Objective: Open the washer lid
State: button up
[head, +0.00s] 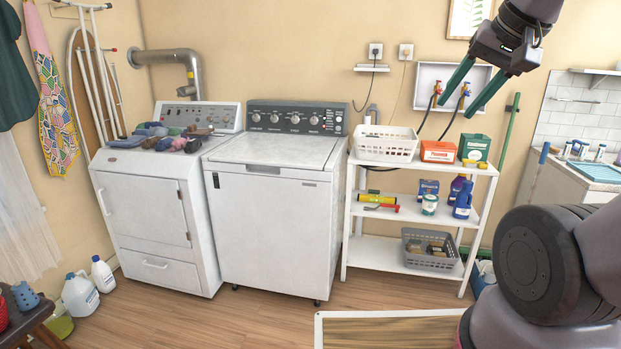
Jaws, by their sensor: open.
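The washer (265,235) is a white top-loading machine in the middle of the head view, with a dark control panel and several knobs along its back. Its lid (277,150) lies flat and closed on top, with nothing resting on it. My gripper (475,100) is at the upper right, raised above the shelf and to the right of the washer. Its two green fingers point down and left, spread apart and empty. It touches neither the washer nor its lid.
A dryer (150,220) with several socks on top stands left of the washer. A white shelf (415,215) stands close on its right, with a white basket (386,150) and boxes on top. Bottles stand at the left.

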aim_at(304, 153)
jog(key=i+l+u, duration=0.15)
jog(key=i, duration=0.35)
jog(key=i+l+u, duration=0.1)
jog(key=i, duration=0.4)
jog(key=i+l+u, duration=0.25)
jog(key=i+u, duration=0.15)
jog(key=i+l+u, duration=0.75)
